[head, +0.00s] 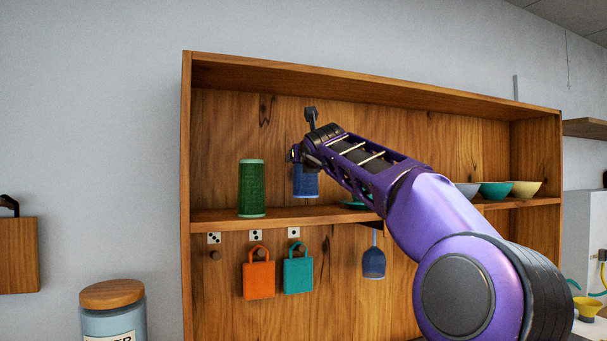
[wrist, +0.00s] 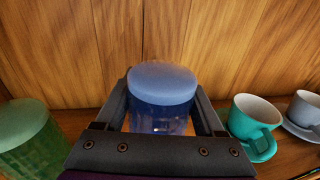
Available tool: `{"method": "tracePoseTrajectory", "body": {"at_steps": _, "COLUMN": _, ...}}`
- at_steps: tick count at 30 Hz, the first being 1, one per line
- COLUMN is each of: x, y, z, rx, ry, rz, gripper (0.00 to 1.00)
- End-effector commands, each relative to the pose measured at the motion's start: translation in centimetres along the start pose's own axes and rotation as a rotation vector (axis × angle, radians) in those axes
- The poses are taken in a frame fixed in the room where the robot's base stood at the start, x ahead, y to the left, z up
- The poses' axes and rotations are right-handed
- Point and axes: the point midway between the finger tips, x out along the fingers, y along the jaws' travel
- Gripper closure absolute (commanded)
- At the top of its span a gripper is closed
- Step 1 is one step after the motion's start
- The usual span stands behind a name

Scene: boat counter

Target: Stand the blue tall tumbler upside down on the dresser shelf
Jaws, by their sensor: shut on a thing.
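The blue tall tumbler (head: 305,183) is upright in line, over the dresser shelf (head: 285,220), between the green tumbler and a teal cup. In the wrist view the blue tumbler (wrist: 162,84) shows a smooth, closed-looking pale end facing up, so it appears upside down. My gripper (wrist: 160,98) is shut on it, one finger on each side. In the head view my gripper (head: 304,158) hides its upper part. Its lower end is close to the shelf; I cannot tell whether it touches.
A green tumbler (head: 252,188) stands left on the shelf. A teal cup (wrist: 252,128) and a pale cup (wrist: 303,108) on a saucer stand right. Bowls (head: 495,190) are farther right. Orange and teal bags (head: 258,279) hang below.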

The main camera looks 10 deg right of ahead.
Motion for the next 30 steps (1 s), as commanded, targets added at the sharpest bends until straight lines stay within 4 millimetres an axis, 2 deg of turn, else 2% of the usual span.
{"method": "tracePoseTrajectory", "body": {"at_steps": 9, "x": 0.1, "y": 0.0, "z": -3.2, "rx": -0.002, "ry": 0.0, "rz": -0.001, "gripper": 1.0}}
{"method": "tracePoseTrajectory", "body": {"at_steps": 21, "x": 0.1, "y": -0.1, "z": -3.8, "rx": 0.0, "ry": -0.001, "rz": 0.0, "gripper": 1.0}}
{"method": "tracePoseTrajectory", "body": {"at_steps": 22, "x": 0.2, "y": -0.1, "z": -3.8, "rx": 0.0, "ry": 0.001, "rz": 0.0, "gripper": 0.26}}
{"method": "tracePoseTrajectory", "body": {"at_steps": 26, "x": 0.2, "y": -0.1, "z": -3.8, "rx": 0.001, "ry": 0.001, "rz": 0.0, "gripper": 0.02}}
{"method": "tracePoseTrajectory", "body": {"at_steps": 30, "x": 0.2, "y": -0.1, "z": -3.8, "rx": 0.001, "ry": 0.001, "rz": 0.0, "gripper": 0.0}}
